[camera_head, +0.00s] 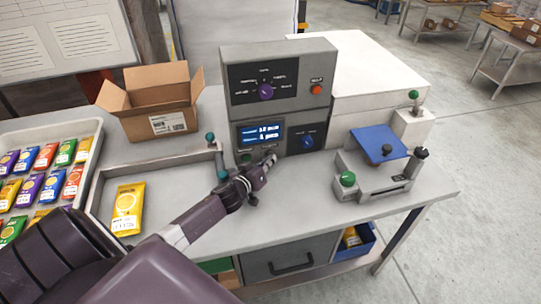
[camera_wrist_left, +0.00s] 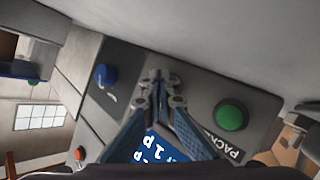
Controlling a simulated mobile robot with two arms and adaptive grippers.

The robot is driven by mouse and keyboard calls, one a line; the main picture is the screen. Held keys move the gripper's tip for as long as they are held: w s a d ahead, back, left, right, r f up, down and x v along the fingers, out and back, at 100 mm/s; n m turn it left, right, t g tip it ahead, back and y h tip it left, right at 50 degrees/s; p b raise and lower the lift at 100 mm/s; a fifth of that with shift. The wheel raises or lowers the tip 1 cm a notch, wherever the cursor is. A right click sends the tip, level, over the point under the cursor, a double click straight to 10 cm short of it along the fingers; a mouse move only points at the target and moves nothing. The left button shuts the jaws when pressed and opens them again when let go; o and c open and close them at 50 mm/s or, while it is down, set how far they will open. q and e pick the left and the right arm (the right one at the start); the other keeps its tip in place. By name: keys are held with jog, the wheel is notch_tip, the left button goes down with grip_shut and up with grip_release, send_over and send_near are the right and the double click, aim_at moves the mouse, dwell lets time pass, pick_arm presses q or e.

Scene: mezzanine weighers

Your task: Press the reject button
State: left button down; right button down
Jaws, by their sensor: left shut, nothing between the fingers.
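The control box (camera_head: 280,60) stands at the back of the table. Its lower panel has a lit blue display (camera_head: 261,134), a green button (camera_head: 245,157) and a blue knob (camera_head: 307,141). My left gripper (camera_head: 268,163) is shut and empty at the panel, just below the display and right of the green button. In the left wrist view the fingertips (camera_wrist_left: 160,80) lie between the green button (camera_wrist_left: 230,116), labelled PACK and more, and the blue knob (camera_wrist_left: 105,75). No button labelled reject is visible; the fingers cover that part of the panel. I cannot tell whether they touch it.
A red button (camera_head: 316,90) and purple knob (camera_head: 266,92) are on the upper panel. A blue-plated device (camera_head: 378,146) stands at right. An open cardboard box (camera_head: 158,103), a yellow packet (camera_head: 128,208) and a tray (camera_head: 92,130) of packets are at left. The table's front right is clear.

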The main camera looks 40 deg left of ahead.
pick_arm(q)
jog(key=shift+a, duration=0.15)
dwell(0.3)
jog(key=shift+s+d, duration=0.15)
jog(key=shift+d, duration=0.15)
jog(key=shift+s+d+p, duration=0.35)
jog(key=shift+d, duration=0.05)
jog(key=shift+s+d, duration=0.35)
jog(key=shift+d, duration=0.15)
jog(key=shift+s+d+p, duration=0.55)
jog(key=shift+s+d, duration=0.35)
jog(key=shift+d, duration=0.05)
jog(key=shift+s+d, duration=0.4)
jog(key=shift+d, duration=0.05)
